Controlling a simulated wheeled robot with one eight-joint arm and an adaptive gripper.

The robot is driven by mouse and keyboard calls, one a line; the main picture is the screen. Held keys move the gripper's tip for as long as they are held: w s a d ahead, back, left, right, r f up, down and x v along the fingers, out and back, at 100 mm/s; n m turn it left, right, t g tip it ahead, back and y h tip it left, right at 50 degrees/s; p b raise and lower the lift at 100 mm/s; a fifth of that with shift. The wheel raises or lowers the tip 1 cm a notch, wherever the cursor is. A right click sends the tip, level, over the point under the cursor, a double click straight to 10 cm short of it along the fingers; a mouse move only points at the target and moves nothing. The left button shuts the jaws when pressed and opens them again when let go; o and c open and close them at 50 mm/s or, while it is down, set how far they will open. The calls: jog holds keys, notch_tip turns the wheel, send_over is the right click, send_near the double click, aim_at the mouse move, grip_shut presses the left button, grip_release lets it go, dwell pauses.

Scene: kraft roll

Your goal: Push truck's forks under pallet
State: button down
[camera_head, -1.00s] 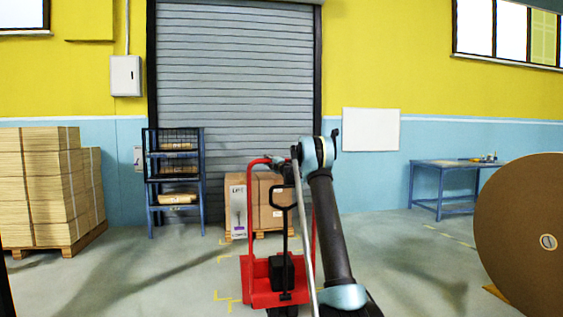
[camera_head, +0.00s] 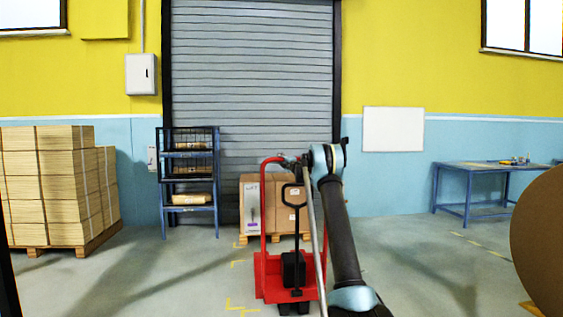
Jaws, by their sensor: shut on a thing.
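The red truck (camera_head: 272,276) stands on the floor in front of me, with a red upright frame, a black handle and a black box at its foot. Behind it, cartons (camera_head: 285,205) stand on a wooden pallet (camera_head: 244,239) in front of the roller shutter. My arm reaches forward on the truck's right side. My gripper (camera_head: 292,160) is at the top of the truck's red frame, shut on it; its fingers are small and partly hidden by my arm. The truck's forks are hidden behind its body, so I cannot tell where they lie against the pallet.
A blue shelf rack (camera_head: 188,198) stands left of the pallet. Stacked cardboard (camera_head: 45,185) on a pallet is at far left. A large brown roll (camera_head: 540,240) is close at right, with a blue table (camera_head: 480,168) behind it. Yellow marks (camera_head: 236,304) lie on the floor. Floor left of the truck is clear.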

jog(key=shift+w+f, duration=0.1)
jog(key=shift+f, duration=0.1)
dwell(0.8)
jog(key=c, duration=1.9)
grip_release()
jog(key=shift+d, duration=0.1)
jog(key=o, duration=0.4)
jog(key=shift+w+f, duration=0.4)
jog(key=shift+f, duration=0.1)
jog(key=shift+o, duration=0.7)
jog(key=shift+r, duration=0.1)
jog(key=shift+s+r, duration=0.25)
jog(key=shift+r, duration=0.1)
jog(key=v, duration=1.2)
jog(key=shift+f, duration=0.2)
